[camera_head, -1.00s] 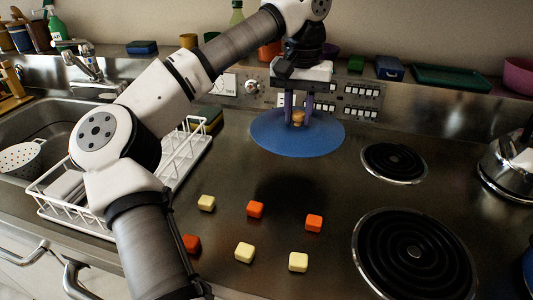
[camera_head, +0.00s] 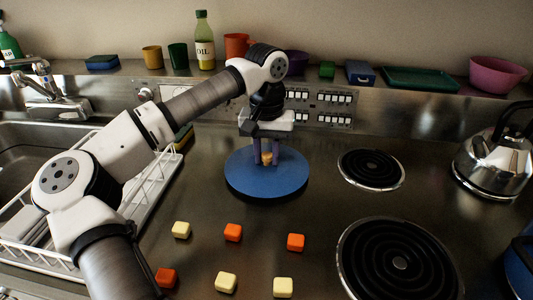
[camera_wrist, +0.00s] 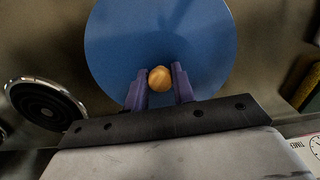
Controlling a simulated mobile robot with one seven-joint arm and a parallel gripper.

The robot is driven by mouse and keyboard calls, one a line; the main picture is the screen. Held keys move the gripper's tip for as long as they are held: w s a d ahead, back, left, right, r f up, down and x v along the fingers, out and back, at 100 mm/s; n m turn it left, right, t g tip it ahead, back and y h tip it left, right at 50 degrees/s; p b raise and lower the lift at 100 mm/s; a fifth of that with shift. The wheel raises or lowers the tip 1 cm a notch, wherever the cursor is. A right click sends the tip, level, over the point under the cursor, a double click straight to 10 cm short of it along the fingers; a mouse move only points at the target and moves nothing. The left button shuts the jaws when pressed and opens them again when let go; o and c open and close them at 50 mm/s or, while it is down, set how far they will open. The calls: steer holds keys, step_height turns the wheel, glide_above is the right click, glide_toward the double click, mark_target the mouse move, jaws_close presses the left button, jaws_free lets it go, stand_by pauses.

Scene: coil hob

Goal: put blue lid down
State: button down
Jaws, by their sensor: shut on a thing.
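The blue lid (camera_head: 255,184) is a flat round disc with a wooden knob (camera_head: 266,158) at its middle. It lies level, at or very near the steel worktop behind the cubes; I cannot tell whether it touches. My gripper (camera_head: 265,160) points down over it, its purple fingers shut on the knob from both sides. In the wrist view the blue lid (camera_wrist: 115,45) fills the upper middle, and the round knob (camera_wrist: 160,79) sits between the fingertips of my gripper (camera_wrist: 159,82).
Several orange and pale yellow cubes (camera_head: 233,232) lie in front of the lid. Coil burners (camera_head: 371,170) and a steel kettle (camera_head: 492,165) are to the right. A white dish rack (camera_head: 150,190) is to the left. The control panel (camera_head: 325,107) stands behind.

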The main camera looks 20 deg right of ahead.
mark_target(267, 154)
steer(key=shift+f, duration=0.2)
steer(key=shift+f, duration=0.1)
steer(key=c, duration=1.2)
jaws_free()
steer(key=shift+o, duration=0.2)
step_height(267, 154, up, 12)
